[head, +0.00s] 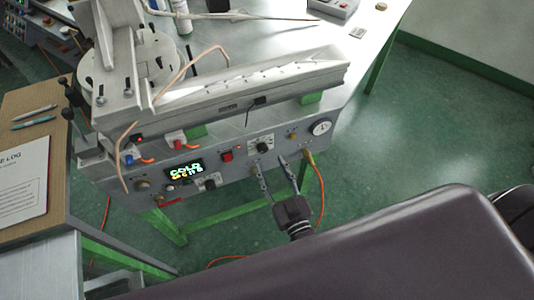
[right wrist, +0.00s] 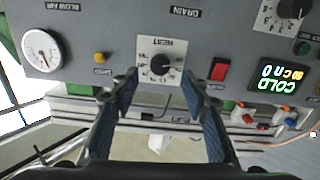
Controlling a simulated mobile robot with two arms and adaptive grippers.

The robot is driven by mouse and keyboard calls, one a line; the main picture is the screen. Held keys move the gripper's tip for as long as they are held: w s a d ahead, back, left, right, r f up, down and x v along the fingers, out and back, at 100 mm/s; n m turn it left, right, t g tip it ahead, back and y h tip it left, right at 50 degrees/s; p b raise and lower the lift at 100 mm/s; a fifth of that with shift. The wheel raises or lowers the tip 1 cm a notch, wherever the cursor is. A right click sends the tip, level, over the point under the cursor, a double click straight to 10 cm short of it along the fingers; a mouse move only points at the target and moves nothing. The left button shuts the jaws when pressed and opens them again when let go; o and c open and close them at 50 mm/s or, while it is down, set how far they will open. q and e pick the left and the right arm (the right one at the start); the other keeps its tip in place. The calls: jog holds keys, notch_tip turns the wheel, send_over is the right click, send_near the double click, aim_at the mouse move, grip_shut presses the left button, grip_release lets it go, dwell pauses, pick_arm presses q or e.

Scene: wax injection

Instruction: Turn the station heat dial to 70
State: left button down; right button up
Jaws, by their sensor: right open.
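The heat dial (right wrist: 161,62) is a black knob on a white square plate marked HEAT, upside down in the right wrist view. It also shows on the station's front panel in the head view (head: 261,146). Its pointer setting is too small to read surely. My right gripper (right wrist: 160,88) is open, its two fingers spread on either side of the dial's line and apart from the knob. In the head view my right gripper (head: 271,170) is in front of the panel, just below the dial. My left gripper is not in view.
The panel carries a lit display (head: 184,171) reading COLD, a red switch (right wrist: 219,70), a yellow knob (right wrist: 100,57), a round gauge (right wrist: 41,49) and another dial (right wrist: 288,10). An orange cable (head: 320,185) hangs right of the gripper. A clipboard (head: 22,180) lies at left.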

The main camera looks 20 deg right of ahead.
aim_at(264, 151)
jog(key=w, duration=0.4)
jog(key=shift+w+a+f, duration=0.1)
jog(key=shift+w+a, duration=0.05)
jog(key=shift+w, duration=0.25)
jog(key=shift+c, duration=0.3)
grip_shut()
